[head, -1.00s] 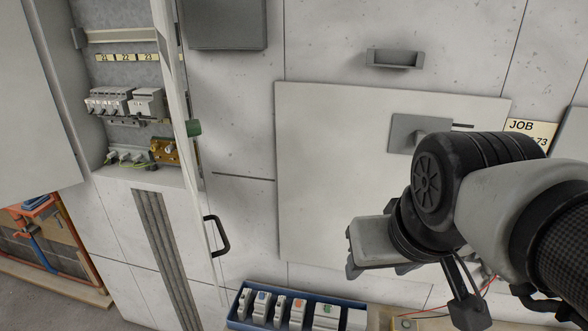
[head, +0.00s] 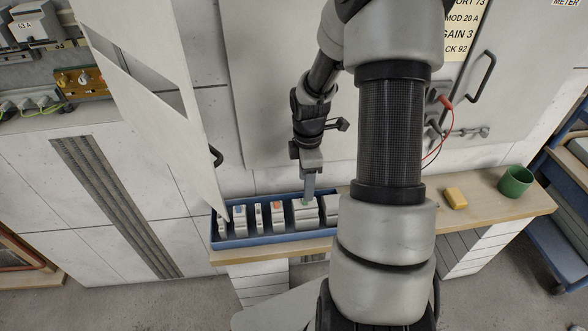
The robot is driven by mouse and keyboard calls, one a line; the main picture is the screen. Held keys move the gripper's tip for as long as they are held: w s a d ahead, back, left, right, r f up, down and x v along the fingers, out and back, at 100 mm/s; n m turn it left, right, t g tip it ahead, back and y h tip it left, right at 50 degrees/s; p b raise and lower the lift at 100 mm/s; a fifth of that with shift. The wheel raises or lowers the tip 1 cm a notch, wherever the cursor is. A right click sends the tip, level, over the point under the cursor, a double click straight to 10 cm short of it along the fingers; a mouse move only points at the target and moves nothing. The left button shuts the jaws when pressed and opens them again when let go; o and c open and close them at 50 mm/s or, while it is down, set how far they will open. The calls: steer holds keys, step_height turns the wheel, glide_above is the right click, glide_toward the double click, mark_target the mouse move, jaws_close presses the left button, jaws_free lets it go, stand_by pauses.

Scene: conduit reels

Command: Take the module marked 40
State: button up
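Several pale modules stand in a row in a blue tray (head: 272,237) on the wooden shelf. Their coloured marks show, but no number on them is legible, so I cannot tell which is marked 40. They include a module with a blue mark (head: 240,219), one with an orange mark (head: 279,215) and a wider one with a green mark (head: 305,217). My gripper (head: 308,190) points down at the top of the wide green-marked module. Its fingers overlap edge-on, so opening and contact are unclear. My arm hides the tray's right end.
A yellow block (head: 455,197) and a green cup (head: 515,181) stand on the shelf to the right. An open cabinet door (head: 150,90) hangs close to the tray's left. A red lead (head: 445,103) hangs by the panel at right. A blue cart stands far right.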

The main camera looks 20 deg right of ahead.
steer(key=shift+f+b, duration=2.45)
steer(key=shift+f, duration=0.3)
steer(key=shift+f+b, duration=0.9)
steer(key=shift+f, duration=0.9)
steer(key=c, duration=1.2)
steer(key=shift+r+p, duration=1.1)
steer(key=shift+r, duration=0.1)
steer(key=shift+r+p, duration=2.55)
steer(key=shift+r, duration=0.35)
